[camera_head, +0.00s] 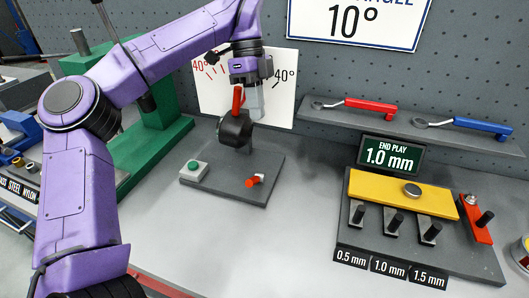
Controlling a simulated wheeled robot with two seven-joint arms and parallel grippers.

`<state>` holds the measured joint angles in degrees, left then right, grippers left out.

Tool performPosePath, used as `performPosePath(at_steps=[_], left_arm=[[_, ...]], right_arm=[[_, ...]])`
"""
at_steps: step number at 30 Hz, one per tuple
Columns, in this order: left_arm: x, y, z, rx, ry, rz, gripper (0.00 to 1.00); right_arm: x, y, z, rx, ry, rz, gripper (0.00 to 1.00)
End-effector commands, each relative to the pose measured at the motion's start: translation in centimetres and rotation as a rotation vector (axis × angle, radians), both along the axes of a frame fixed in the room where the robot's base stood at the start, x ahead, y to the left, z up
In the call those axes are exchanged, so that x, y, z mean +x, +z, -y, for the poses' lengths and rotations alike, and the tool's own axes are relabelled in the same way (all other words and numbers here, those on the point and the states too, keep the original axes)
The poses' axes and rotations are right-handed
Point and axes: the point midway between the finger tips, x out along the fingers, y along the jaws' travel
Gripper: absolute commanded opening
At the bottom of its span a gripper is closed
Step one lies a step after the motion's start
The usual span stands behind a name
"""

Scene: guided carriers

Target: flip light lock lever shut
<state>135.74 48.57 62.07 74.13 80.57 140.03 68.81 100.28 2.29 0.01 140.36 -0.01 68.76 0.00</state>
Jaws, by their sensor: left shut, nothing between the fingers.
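A grey base plate (222,193) on the bench carries a black round body (235,131) with an upright red lever (238,99). A short red lever with a pale tip (253,181) sits low on the same plate. I cannot tell which of these red levers is the light lock lever. My left gripper (254,112) points down, shut and empty, just right of the upright red lever and above the black body. I cannot tell whether it touches either one. My right gripper is not in view.
A white angle scale (281,100) stands behind. At right are a yellow-barred fixture (400,192), its red lever (476,220), an end play display (391,156) and a shelf with red (370,105) and blue (483,126) wrenches. The middle front bench is clear.

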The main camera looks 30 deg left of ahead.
Motion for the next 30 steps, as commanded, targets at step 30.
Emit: performPosePath(at_steps=[30], left_arm=[[-4.3,-12.4,2.0,-0.001,0.004,0.0,0.0]], right_arm=[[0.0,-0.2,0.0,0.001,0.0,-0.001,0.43]])
